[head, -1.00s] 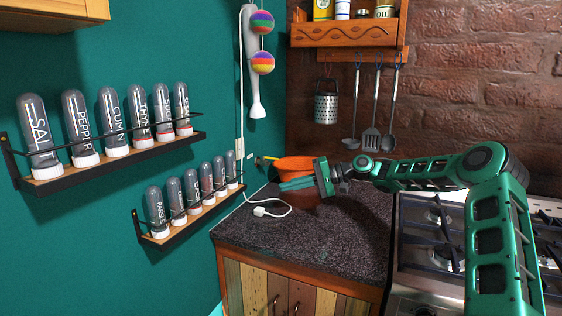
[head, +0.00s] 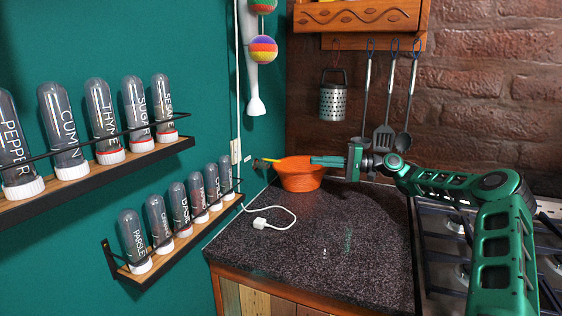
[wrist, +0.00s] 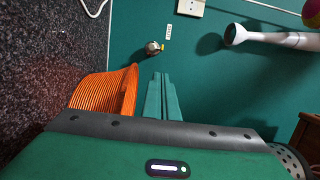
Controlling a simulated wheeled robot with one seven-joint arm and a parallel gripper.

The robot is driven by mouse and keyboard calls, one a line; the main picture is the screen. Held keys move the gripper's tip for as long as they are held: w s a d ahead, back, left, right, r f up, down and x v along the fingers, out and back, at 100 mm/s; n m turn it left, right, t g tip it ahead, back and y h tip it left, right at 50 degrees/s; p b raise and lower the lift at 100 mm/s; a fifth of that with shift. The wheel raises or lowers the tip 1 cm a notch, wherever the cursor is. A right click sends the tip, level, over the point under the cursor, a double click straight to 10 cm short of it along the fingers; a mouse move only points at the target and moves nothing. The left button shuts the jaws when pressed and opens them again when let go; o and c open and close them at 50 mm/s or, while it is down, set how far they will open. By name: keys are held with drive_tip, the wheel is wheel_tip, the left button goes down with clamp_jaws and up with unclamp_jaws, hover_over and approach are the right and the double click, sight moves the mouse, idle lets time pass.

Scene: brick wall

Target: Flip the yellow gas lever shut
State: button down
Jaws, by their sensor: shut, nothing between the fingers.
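The yellow gas lever (head: 270,160) is small in the head view, sticking out to the right from a fitting on the teal wall, just behind the orange bowl. In the wrist view the small metal fitting (wrist: 152,47) shows on the wall, ahead of my fingertips; the lever itself is hard to make out there. My gripper (head: 313,160) is shut and empty, its fingers level and pointing left over the orange bowl's rim. In the wrist view the closed fingertips (wrist: 160,76) are apart from the fitting.
The orange bowl (head: 300,178) stands on the dark counter (head: 310,235), close beside my fingers. A white cable (head: 275,218) lies on the counter. A hand blender (head: 252,75) hangs on the wall. Spice shelves (head: 185,240) are at left, the stove (head: 440,250) at right.

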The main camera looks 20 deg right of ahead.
drive_tip(key=shift+a, duration=1.45)
approach(271, 160)
drive_tip(key=w+a, duration=0.4)
drive_tip(key=shift+w+d+f, duration=0.1)
drive_tip(key=shift+d+f, duration=0.1)
drive_tip(key=shift+d, duration=0.2)
